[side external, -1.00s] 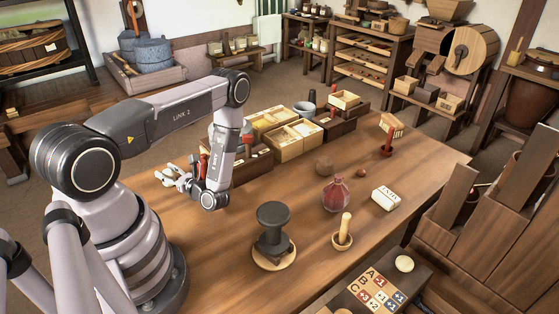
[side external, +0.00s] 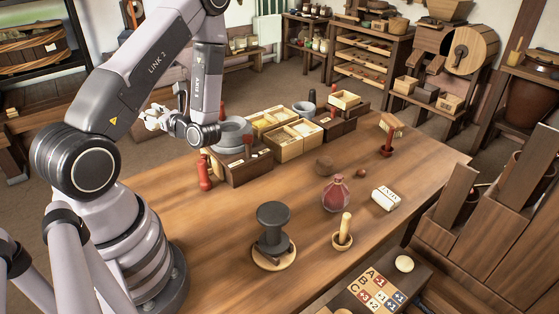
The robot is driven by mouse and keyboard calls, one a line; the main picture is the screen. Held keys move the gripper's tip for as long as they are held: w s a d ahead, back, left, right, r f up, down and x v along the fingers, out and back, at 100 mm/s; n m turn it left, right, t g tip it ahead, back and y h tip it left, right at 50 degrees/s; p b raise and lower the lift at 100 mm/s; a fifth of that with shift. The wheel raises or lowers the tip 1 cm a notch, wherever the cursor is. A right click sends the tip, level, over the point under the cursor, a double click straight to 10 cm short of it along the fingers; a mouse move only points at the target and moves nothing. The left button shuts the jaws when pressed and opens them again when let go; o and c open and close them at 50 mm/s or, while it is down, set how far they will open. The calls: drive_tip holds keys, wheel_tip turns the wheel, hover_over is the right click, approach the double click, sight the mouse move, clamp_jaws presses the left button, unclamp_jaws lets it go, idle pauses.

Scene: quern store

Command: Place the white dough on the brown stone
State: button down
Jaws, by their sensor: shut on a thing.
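My gripper (side external: 154,119) is raised above the table's far left edge, left of the grey stone quern. It is shut on a small white lump that looks like the white dough; the pale fingers cover much of it, and its outline is hard to tell apart. The brown stone (side external: 324,165), a rounded brown lump, rests on the middle of the table, well to the right of my gripper and apart from it.
A grey quern (side external: 232,135) and wooden boxes (side external: 297,139) stand along the back. A cream ball (side external: 404,263) sits front right.

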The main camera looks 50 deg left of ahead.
wheel_tip(320, 180, up, 4)
drive_tip(key=shift+f, duration=0.1)
drive_tip(key=w+d+m+t+h, duration=0.1)
drive_tip(key=w+d+m+t, duration=0.3)
drive_tip(key=w+t, duration=0.35)
drive_tip(key=w+d+m+t, duration=0.4)
drive_tip(key=w+m+t, duration=0.15)
drive_tip(key=w, duration=0.35)
drive_tip(key=w+d+m+t+h, duration=0.4)
drive_tip(key=w+d+t+h, duration=0.1)
drive_tip(key=d, duration=0.4)
drive_tip(key=w+d+m+t+h, duration=0.4)
drive_tip(key=w+d, duration=0.1)
drive_tip(key=d, duration=0.3)
hover_over(326, 160)
drive_tip(key=f, duration=1.4)
drive_tip(key=shift+s+a+f, duration=0.1)
drive_tip(key=shift+s+f, duration=0.1)
drive_tip(key=shift+w+f, duration=0.15)
drive_tip(key=shift+f, duration=0.8)
drive_tip(key=shift+w+f, duration=0.1)
drive_tip(key=shift+f, duration=0.8)
drive_tip(key=shift+f, duration=0.1)
